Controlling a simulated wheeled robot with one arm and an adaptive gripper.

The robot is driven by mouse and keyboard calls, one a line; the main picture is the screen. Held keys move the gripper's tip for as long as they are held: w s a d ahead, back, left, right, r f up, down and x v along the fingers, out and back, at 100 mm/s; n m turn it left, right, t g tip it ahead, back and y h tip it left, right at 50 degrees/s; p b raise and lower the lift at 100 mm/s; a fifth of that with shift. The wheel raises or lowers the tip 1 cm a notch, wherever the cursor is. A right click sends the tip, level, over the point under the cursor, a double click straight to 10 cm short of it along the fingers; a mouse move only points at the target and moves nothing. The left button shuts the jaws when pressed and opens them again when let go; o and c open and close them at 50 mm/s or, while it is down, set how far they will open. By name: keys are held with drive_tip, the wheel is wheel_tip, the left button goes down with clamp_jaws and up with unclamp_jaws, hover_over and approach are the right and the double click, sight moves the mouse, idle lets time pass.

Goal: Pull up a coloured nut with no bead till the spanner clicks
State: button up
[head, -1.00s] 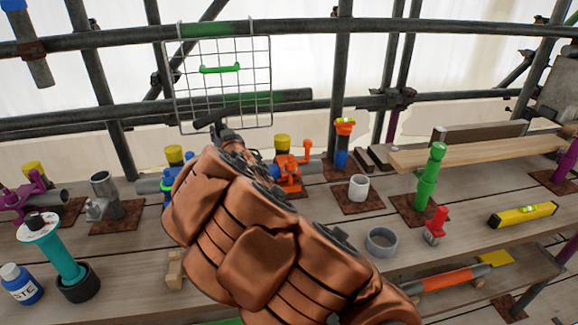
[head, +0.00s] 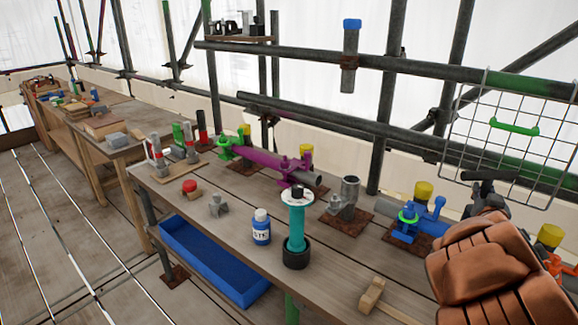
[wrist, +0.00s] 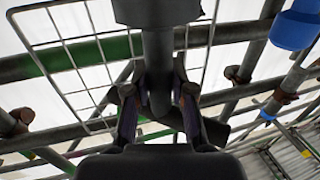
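My gripper (head: 487,192) is at the right edge in the head view, in front of the wire basket. In the wrist view its two fingers (wrist: 157,105) close on a dark grey tool, which looks like the spanner (wrist: 157,50); a wide dark block tops its shaft. Pipe couplers with coloured nuts line the bench: green (head: 228,147), purple (head: 288,168), blue (head: 408,224) and orange, partly hidden by my arm (head: 553,264). A bare grey coupler (head: 345,198) stands between purple and blue. Yellow caps stand by the coloured ones. Beads are too small to tell.
The wire basket (head: 520,150) hangs on the rails behind my gripper. A blue tray (head: 212,262) lies below. Open floor is at left.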

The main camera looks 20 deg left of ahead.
drive_tip(key=shift+f, duration=0.25)
clamp_jaws()
drive_tip(key=shift+r, duration=0.1)
